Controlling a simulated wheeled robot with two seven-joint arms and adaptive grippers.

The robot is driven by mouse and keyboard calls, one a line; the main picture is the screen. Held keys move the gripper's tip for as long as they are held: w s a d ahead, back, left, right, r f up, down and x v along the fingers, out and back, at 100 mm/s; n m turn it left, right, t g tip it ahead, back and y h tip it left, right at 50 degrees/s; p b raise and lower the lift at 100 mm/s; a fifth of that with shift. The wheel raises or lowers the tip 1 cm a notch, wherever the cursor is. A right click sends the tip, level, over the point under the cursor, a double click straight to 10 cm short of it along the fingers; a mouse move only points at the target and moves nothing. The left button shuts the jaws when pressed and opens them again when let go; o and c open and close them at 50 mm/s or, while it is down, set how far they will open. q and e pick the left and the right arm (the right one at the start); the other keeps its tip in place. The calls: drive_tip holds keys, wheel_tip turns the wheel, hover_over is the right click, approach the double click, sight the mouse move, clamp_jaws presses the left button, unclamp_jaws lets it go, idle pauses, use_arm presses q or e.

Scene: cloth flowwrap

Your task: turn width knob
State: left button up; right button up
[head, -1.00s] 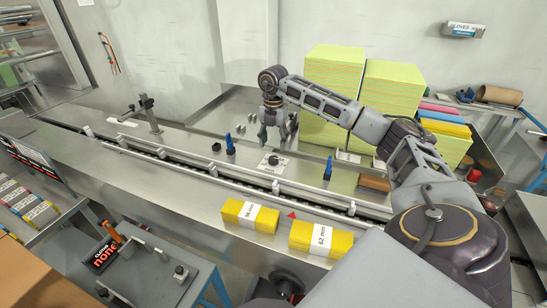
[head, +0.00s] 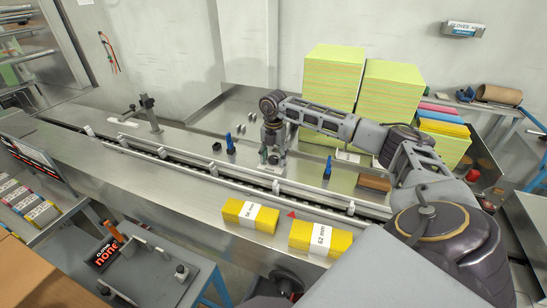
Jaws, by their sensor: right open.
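The width knob, a dark knob on a white dial plate (head: 270,167), sits on the steel deck behind the conveyor rails. My right gripper (head: 273,155) points down right over it, with its fingers open. The fingers hide most of the knob, and I cannot tell whether they touch it. My left gripper is not in view.
Blue clamp levers stand on the deck left (head: 230,143) and right (head: 327,167) of the dial. Guide rails (head: 240,178) run in front. Two yellow packs (head: 250,215) (head: 320,238) lie on the near ledge. Tall yellow-green stacks (head: 334,92) stand behind my arm.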

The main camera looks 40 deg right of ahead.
drive_tip(key=c, duration=1)
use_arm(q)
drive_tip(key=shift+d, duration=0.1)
use_arm(e)
drive_tip(key=shift+c, duration=0.2)
drive_tip(key=shift+n, duration=0.5)
drive_tip(key=n, duration=0.4)
drive_tip(key=shift+n, duration=0.3)
drive_tip(key=n, duration=0.4)
drive_tip(key=shift+b, duration=0.35)
drive_tip(key=n, duration=0.8)
drive_tip(key=shift+n+b, duration=0.35)
drive_tip(key=shift+n, duration=0.05)
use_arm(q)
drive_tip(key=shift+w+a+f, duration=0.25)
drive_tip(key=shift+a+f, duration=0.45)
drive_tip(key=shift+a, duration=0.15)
use_arm(e)
drive_tip(key=shift+n, duration=0.6)
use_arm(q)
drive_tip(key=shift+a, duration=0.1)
